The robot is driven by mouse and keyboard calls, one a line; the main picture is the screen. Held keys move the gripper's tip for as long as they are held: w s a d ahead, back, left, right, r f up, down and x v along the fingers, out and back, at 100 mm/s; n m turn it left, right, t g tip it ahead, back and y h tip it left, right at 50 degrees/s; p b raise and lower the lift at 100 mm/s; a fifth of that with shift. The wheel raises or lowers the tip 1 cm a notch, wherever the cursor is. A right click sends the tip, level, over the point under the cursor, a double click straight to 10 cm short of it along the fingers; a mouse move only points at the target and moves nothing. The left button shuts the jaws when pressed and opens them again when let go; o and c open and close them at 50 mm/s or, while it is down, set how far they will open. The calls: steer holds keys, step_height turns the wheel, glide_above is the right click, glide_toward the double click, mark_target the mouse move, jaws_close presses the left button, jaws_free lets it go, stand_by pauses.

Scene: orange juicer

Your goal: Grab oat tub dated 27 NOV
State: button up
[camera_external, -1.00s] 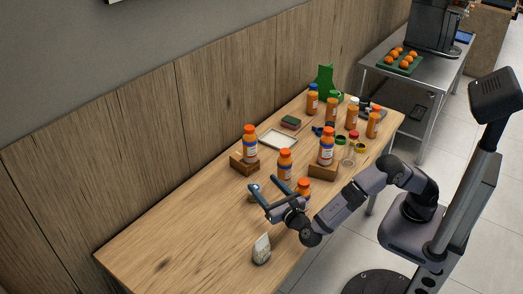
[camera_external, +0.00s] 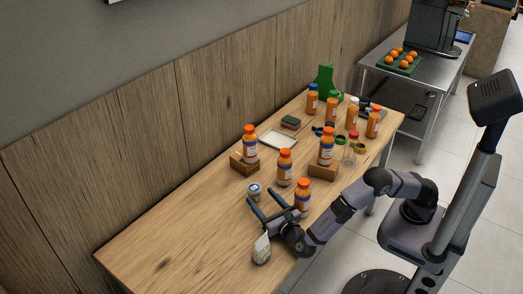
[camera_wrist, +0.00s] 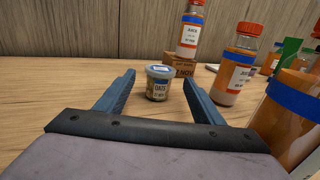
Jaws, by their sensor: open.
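A small round tub (camera_wrist: 158,84) with a pale lid and a label reading OATS stands upright on the table in the wrist view. A smaller line under that word looks like a date, but I cannot read it surely. The tub also shows in the external view (camera_external: 254,191), near the middle of the table. My gripper (camera_wrist: 158,79) is open and empty, low over the table, with the tub ahead, centred between its two blue fingers. In the external view my gripper (camera_external: 260,199) points at the tub, and the fingers look apart from it.
An orange-capped bottle (camera_external: 303,197) stands close to the right of my gripper. Another bottle (camera_external: 285,167) stands behind the tub, and one (camera_external: 249,143) sits on a wooden block (camera_external: 243,163). A pale bag (camera_external: 262,250) stands near my wrist. The table's left side is clear.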

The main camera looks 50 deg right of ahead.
mark_target(258, 193)
steer(key=shift+x, duration=3.05)
steer(key=c, duration=1)
